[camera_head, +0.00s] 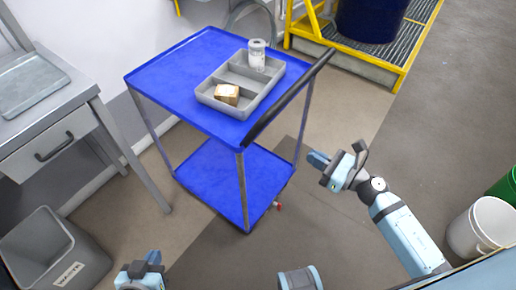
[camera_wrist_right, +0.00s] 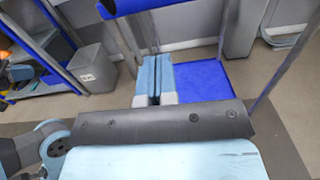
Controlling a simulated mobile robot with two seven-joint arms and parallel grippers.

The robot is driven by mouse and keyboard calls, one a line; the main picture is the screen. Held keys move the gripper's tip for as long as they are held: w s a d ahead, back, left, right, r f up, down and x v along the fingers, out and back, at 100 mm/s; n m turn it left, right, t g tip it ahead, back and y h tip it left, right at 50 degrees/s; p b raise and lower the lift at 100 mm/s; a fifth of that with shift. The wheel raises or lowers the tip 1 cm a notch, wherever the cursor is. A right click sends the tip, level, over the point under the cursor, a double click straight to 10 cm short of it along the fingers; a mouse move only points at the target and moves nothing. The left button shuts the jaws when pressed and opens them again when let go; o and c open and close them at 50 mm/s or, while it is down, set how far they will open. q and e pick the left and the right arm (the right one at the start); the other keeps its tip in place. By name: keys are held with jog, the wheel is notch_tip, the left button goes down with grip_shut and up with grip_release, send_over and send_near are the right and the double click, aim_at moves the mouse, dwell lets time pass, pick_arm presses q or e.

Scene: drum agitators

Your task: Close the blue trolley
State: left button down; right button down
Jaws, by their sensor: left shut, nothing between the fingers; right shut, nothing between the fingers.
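The blue trolley (camera_head: 178,63) stands in the middle of the head view. It has two blue shelves on grey legs; its lower shelf (camera_head: 215,178) is bare. A long black bar (camera_head: 289,99) runs along the right side of its top and sticks out past the far corner. My right gripper (camera_head: 316,160) is shut and empty, to the right of the trolley and below top level. Its closed fingers (camera_wrist_right: 158,80) appear in front of the lower shelf (camera_wrist_right: 203,82) in the right wrist view. My left gripper (camera_head: 153,260) is shut and empty at the bottom edge, apart from the trolley.
A grey table (camera_head: 65,105) and waste bin (camera_head: 50,248) are left. A white bucket (camera_head: 480,227) is right.

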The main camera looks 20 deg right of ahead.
pick_arm(q)
jog(key=shift+r+p, duration=0.25)
jog(key=shift+p, duration=0.45)
pick_arm(e)
jog(key=x, duration=1.4)
jog(key=shift+a, duration=0.1)
